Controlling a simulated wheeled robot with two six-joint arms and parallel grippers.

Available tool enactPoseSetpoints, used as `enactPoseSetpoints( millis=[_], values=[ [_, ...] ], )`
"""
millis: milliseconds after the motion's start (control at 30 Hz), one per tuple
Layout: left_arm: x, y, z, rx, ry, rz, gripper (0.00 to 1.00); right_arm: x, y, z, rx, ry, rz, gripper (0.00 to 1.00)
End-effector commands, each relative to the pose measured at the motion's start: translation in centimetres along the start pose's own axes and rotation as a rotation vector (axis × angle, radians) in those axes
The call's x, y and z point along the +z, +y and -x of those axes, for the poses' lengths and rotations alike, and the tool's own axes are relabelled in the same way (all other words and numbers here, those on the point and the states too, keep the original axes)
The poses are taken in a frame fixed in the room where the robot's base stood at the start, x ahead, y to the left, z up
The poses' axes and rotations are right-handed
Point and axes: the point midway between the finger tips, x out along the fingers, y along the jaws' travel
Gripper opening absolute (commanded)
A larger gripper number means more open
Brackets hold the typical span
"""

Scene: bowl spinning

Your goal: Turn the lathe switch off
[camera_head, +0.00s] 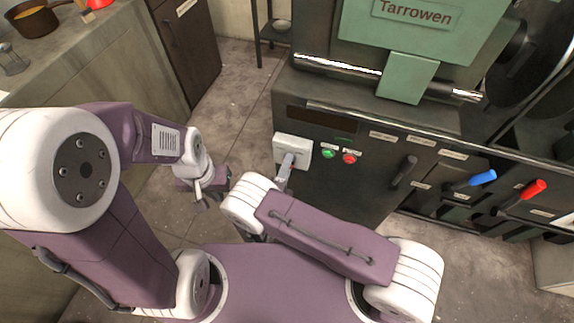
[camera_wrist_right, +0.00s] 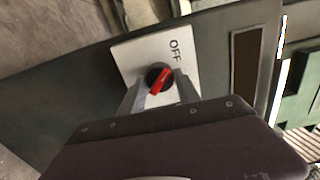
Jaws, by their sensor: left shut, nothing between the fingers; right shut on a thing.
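The lathe switch is a red and black knob (camera_wrist_right: 160,80) on a white plate (camera_wrist_right: 190,60) marked OFF, seen in the right wrist view. The knob's red bar is slanted, its upper end leaning right, on the side of the word OFF. My right gripper (camera_wrist_right: 158,90) is shut on the knob, one grey finger on each side. In the head view the white plate (camera_head: 281,146) is on the lathe's dark front, and my right gripper (camera_head: 287,169) is at it, hiding the knob. My left gripper (camera_head: 205,188) is shut and empty, apart from the lathe at the left.
Green (camera_head: 328,154) and red (camera_head: 349,158) buttons sit just right of the plate. A dark lever (camera_head: 404,170), a blue-handled lever (camera_head: 482,178) and a red-handled lever (camera_head: 534,189) stick out further right. A counter with a pan (camera_head: 36,22) stands at the left. Bare floor lies between.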

Motion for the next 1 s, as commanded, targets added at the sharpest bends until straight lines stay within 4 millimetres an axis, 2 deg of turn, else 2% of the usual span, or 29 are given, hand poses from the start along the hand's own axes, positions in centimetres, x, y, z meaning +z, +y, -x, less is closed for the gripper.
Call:
enactPoseSetpoints(
  millis=[667,700,733,767,1000],
  values=[
    [-0.01,0.00,0.08,0.000,0.000,0.000,0.00,-0.22,0.09,-0.04,0.002,0.005,0.057,0.00],
    [-0.01,0.00,0.08,0.000,0.000,0.000,0.00,-0.22,0.09,-0.04,0.002,0.005,0.057,0.47],
    [-0.01,0.00,0.08,0.000,0.000,0.000,0.00,-0.21,0.08,-0.03,0.002,0.005,0.057,0.56],
    [-0.01,0.00,0.08,0.000,0.000,0.000,0.00,-0.20,0.07,-0.03,0.002,0.005,0.057,0.60],
    [-0.01,0.00,0.09,0.000,0.000,0.000,0.00,-0.09,0.02,-0.02,0.000,0.002,0.054,0.60]
  ],
)
